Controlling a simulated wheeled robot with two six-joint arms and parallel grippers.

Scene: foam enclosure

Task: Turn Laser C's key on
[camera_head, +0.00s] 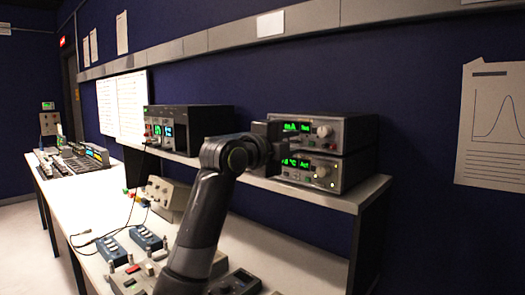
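Two stacked grey instruments stand on the shelf in the head view. The upper one (345,133) has a green display and a round knob. The lower one (340,168) also has a lit green display and knobs. No label naming Laser C is readable, and I cannot make out a key. My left gripper (272,141) is at the left front of the upper instrument and hides part of its left side. Its fingers are dark and small, so I cannot tell whether they are open or touching anything. My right gripper is not in view.
A black instrument (188,127) stands on the shelf (310,192) to the left. A beige box (168,193) and blue boxes (146,238) with cables are on the white bench (90,212). Control boxes sit near my arm. The shelf's right end is bare.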

